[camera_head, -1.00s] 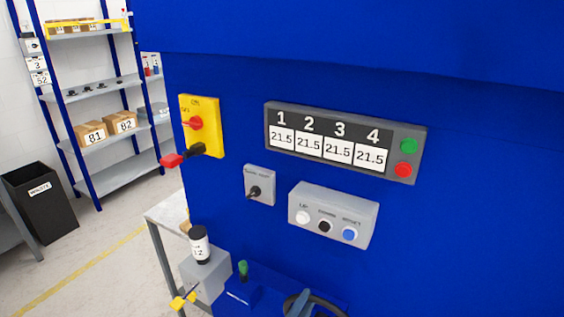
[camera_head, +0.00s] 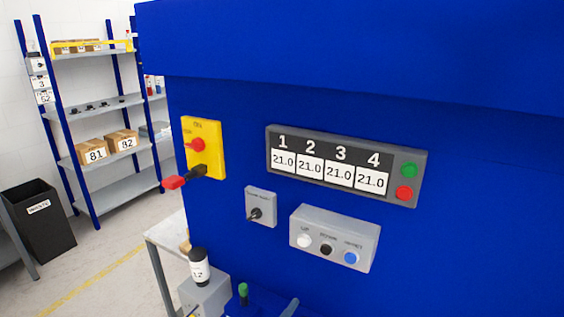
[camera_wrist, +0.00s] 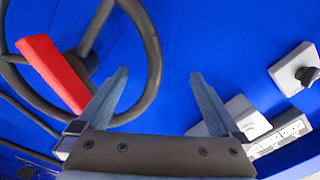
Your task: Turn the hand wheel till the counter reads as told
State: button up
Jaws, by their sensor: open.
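The hand wheel (camera_wrist: 154,84) has a dark rim and spokes and fills the upper left of the wrist view. A red bar (camera_wrist: 55,75) lies across its left part; I cannot tell whether it is fixed to the wheel. My gripper (camera_wrist: 160,73) is open, its two grey fingers spread apart. The wheel's right rim shows between the fingertips, close to the left finger; I cannot tell whether they touch. The counter panel (camera_head: 415,140) reads 21.0 under each of 1, 2, 3 and 4. The wheel is out of the head view.
Right of the counter digits are a green button (camera_head: 409,170) and a red button (camera_head: 404,193). Below sits a grey button box (camera_head: 335,232). A yellow switch box (camera_head: 212,150) with a red-tipped lever (camera_head: 175,182) juts out at left.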

jog(key=shift+s+d+f, duration=0.1)
dwell(0.3)
jog(key=shift+p+v, duration=1.95)
jog(key=shift+v, duration=1.05)
